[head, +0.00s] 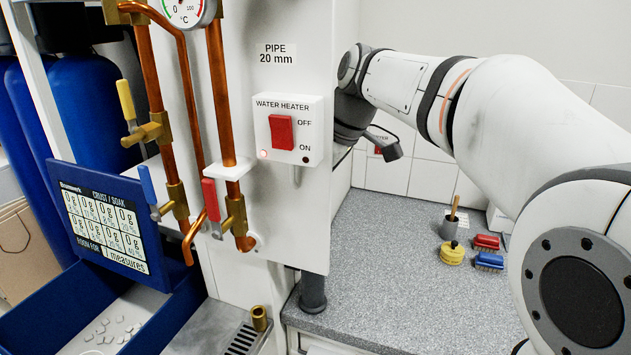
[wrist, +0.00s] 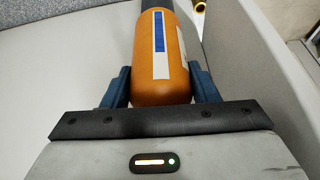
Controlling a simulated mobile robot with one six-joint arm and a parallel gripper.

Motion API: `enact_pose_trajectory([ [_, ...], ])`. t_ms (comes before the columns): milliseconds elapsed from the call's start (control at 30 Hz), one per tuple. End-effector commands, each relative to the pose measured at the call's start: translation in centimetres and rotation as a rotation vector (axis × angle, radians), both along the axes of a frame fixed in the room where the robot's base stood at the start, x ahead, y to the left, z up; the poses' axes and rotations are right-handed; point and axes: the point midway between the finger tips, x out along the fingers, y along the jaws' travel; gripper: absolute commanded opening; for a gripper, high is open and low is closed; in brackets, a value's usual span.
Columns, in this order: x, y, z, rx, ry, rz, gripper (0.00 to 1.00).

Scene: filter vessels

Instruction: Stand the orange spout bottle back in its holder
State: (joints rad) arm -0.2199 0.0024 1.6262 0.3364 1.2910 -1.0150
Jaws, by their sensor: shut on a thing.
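The orange spout bottle (wrist: 179,78) is in the wrist view, lying lengthwise between my fingers. It has a white label with a blue stripe and a dark part at its far end, cut off by the top edge. My gripper (wrist: 163,84) is shut on the bottle, with one dark blue finger on each side. In the head view my gripper and the bottle are hidden behind the white water heater panel (head: 290,210). I cannot make out the bottle's holder in either view.
A grey wall (wrist: 250,70) runs close right of my gripper.

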Motion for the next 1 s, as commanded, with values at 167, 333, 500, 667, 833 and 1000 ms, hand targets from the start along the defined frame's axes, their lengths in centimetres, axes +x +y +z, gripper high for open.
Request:
enact_pose_trajectory([
  [167,0.0,0.0,-0.1,0.001,-0.003,0.000,0.57],
  [333,0.0,0.0,-0.1,0.001,-0.001,0.000,0.71],
  [500,0.0,0.0,-0.1,0.000,0.000,0.000,0.79],
  [667,0.0,0.0,-0.2,-0.001,0.001,0.000,0.79],
  [833,-0.2,-0.6,1.4,0.000,-0.002,-0.001,0.79],
  [1000,-0.6,-1.7,4.2,0.001,-0.004,-0.002,0.79],
])
